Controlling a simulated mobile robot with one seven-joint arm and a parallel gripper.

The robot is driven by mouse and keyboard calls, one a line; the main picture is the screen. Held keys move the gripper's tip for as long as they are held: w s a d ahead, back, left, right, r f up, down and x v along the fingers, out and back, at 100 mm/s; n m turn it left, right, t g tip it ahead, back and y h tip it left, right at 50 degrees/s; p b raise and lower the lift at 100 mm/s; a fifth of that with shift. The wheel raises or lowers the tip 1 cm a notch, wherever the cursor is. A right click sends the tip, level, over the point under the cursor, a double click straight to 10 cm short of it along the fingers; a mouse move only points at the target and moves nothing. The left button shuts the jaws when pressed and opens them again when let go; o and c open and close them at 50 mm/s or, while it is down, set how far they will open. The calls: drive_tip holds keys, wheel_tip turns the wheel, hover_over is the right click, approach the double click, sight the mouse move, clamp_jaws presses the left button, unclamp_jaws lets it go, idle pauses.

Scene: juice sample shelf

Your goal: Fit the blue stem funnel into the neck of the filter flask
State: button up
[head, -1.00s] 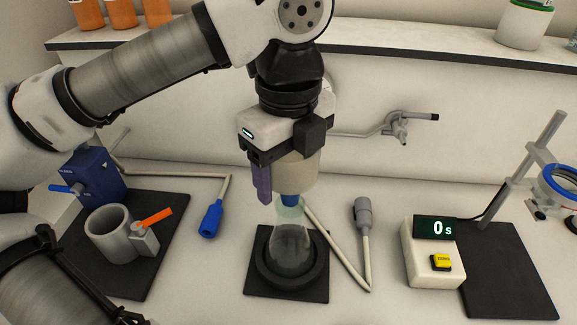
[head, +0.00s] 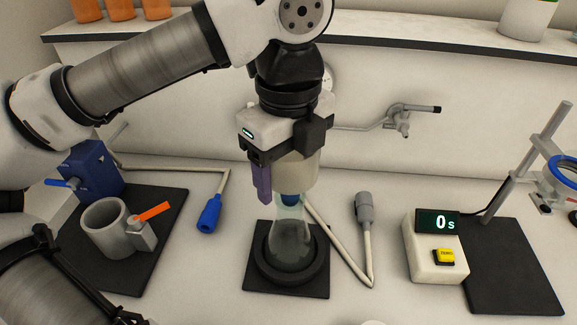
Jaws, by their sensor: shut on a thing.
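My gripper (head: 288,168) is shut on the funnel (head: 300,175), gripping its wide cream body. One purple finger shows on the left; the other fingertip is hidden. The funnel looks upright, and its blue stem (head: 290,200) points down at the flask mouth. The clear filter flask (head: 290,240) stands upright in a dark round holder on a black square mat (head: 258,284). The stem's lower part appears within the top of the neck, with the cream body close above the rim. I cannot tell how deep it sits or whether it touches the glass.
A grey cup with an orange-handled valve (head: 104,230) and a blue box (head: 92,175) stand left. Hoses with a blue end (head: 209,214) and a grey end (head: 363,207) lie near the flask. A timer (head: 435,262) reading 0 s and a clamp stand (head: 530,160) are right.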

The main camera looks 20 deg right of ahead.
drive_tip(key=shift+f+b, duration=1.05)
drive_tip(key=shift+b, duration=0.15)
idle(0.3)
drive_tip(key=o, duration=1.1)
